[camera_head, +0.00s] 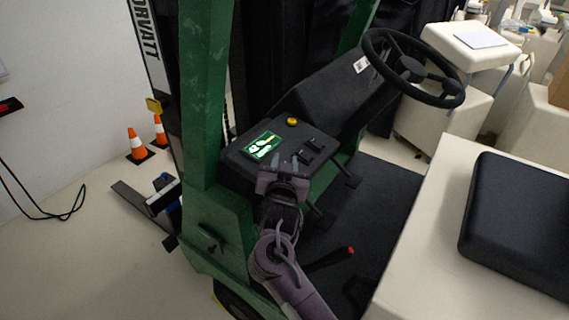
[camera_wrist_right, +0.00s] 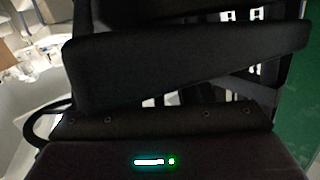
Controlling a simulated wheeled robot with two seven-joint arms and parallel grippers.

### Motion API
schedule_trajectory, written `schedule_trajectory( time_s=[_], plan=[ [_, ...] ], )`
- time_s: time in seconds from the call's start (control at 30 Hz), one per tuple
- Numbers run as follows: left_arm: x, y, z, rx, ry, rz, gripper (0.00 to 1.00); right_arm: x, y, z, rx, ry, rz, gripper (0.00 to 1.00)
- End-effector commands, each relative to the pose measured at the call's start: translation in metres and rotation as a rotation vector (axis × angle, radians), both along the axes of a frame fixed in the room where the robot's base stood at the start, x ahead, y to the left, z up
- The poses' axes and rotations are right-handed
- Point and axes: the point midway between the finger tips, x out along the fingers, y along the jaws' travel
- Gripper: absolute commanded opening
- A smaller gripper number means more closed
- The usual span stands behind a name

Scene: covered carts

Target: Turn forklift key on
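The green forklift's black dashboard (camera_head: 318,133) carries a lit green-and-white display (camera_head: 262,146), a yellow knob (camera_head: 291,122) and small dark switches (camera_head: 311,147). I cannot make out the key; it may be among these small controls or hidden by my gripper. My right gripper (camera_head: 290,163) is at the near edge of the dashboard, just right of and below the display. Its two grey fingertips look apart with nothing seen between them; I cannot tell whether they touch the panel. My left gripper is not in view.
The steering wheel (camera_head: 413,68) is right of the dashboard. A green post (camera_head: 205,95) stands at its left. A black seat (camera_head: 519,222) on a cream housing is at the right. Levers, one red-tipped (camera_head: 350,250), are near my arm. Orange cones (camera_head: 138,146) stand at the back left.

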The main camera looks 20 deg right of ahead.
Motion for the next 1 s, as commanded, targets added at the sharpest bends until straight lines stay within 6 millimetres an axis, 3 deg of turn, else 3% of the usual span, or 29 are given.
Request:
schedule_trajectory(
  time_s=[0.27,0.7,1.0],
  plan=[
    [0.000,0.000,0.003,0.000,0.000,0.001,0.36,-0.003,0.001,0.000,0.001,0.004,0.001,0.29],
    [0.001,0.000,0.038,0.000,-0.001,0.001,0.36,-0.063,0.025,0.008,0.001,0.004,0.001,0.29],
    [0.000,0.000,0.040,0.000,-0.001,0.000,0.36,-0.072,0.029,0.007,0.000,0.001,0.000,0.29]
  ],
)
